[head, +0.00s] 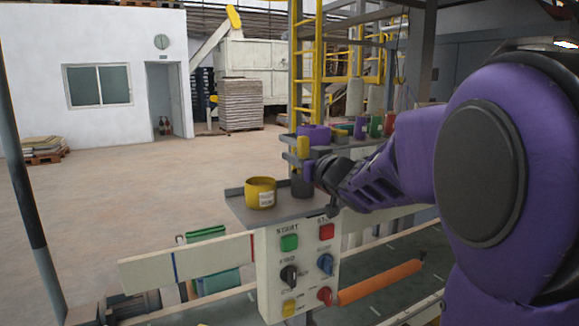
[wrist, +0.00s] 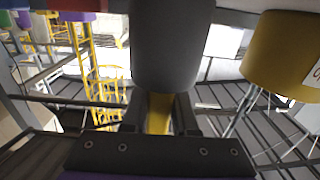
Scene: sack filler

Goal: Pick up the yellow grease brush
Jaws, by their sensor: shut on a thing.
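The yellow grease brush (head: 303,147) stands upright at a dark grey cup (head: 302,187) on a small grey shelf. Its yellow top shows above my gripper (head: 306,168), and its lower end is hidden. In the wrist view my gripper (wrist: 159,118) is shut on the yellow brush (wrist: 159,112), with a dark finger on each side of it. The dark grey cup (wrist: 170,45) fills the upper middle of that view, right beside the fingers. I cannot tell how far the brush is inside the cup.
A yellow tin (head: 260,192) stands on the shelf (head: 283,215) just left of the cup; it also shows in the wrist view (wrist: 285,55). A control panel (head: 300,265) with buttons and knobs hangs below. Several coloured containers stand on a counter behind. Open floor lies left.

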